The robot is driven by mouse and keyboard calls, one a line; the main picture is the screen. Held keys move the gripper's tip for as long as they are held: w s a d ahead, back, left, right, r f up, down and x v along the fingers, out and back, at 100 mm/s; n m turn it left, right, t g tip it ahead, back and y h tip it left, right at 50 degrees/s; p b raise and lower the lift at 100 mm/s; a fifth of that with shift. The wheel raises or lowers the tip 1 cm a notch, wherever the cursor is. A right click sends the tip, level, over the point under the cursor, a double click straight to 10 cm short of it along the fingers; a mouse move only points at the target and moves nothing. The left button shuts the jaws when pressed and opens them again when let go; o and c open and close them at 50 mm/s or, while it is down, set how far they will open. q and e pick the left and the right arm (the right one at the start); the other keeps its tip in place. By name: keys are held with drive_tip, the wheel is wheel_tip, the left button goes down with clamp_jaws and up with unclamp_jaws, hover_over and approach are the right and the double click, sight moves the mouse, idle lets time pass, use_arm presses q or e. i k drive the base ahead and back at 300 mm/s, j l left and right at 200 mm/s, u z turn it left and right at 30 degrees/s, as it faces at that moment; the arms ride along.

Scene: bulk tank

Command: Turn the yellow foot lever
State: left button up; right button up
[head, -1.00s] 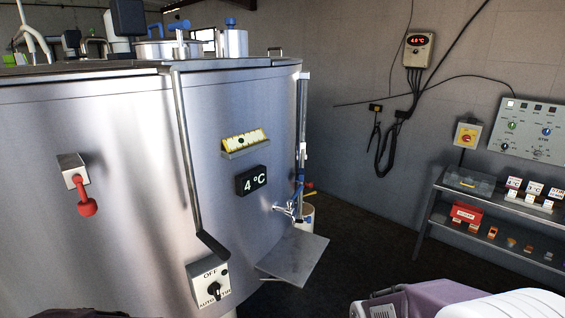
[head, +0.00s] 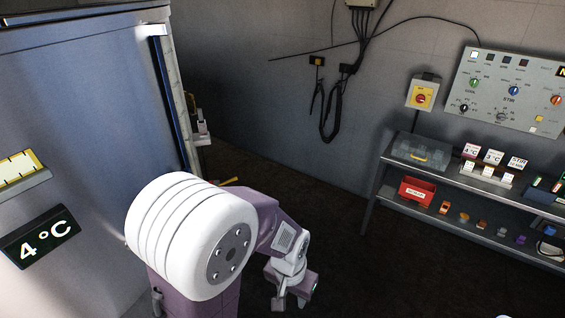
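A small yellow bar (head: 230,181) shows low beside the tank's right edge, just above my arm. It may be the tip of the yellow foot lever; the rest is hidden behind my arm. My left gripper (head: 290,301) hangs low over the dark floor, right of the tank and apart from the yellow bar. Its fingertips look spread, with nothing between them. My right gripper is not in view.
The steel tank (head: 95,110) with a 4 °C display (head: 40,238) fills the left. A shelf rack (head: 470,184) with a red box (head: 417,191) stands at right, below a control panel (head: 510,88). Dark floor lies open between them.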

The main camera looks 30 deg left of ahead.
sight(235, 178)
drive_tip(key=i+u, duration=0.15)
drive_tip(key=i, duration=0.4)
drive_tip(key=i+l+u, duration=0.2)
drive_tip(key=i, duration=0.3)
drive_tip(key=i+u, duration=0.15)
drive_tip(key=i, duration=0.4)
drive_tip(key=i+j+u, duration=0.1)
drive_tip(key=u, duration=0.4)
drive_tip(key=i+u, duration=0.3)
drive_tip(key=u, duration=0.15)
drive_tip(key=i+l+u, duration=0.1)
drive_tip(key=u, duration=0.4)
drive_tip(key=i+l+u, duration=0.15)
drive_tip(key=u, duration=0.3)
drive_tip(key=i+l+u, duration=0.25)
drive_tip(key=u, duration=0.25)
drive_tip(key=i+u, duration=0.2)
drive_tip(key=u, duration=0.15)
drive_tip(key=i+l+u, duration=0.15)
drive_tip(key=u, duration=0.2)
drive_tip(key=i+l+u, duration=0.3)
drive_tip(key=k+j, duration=0.05)
drive_tip(key=j, duration=0.05)
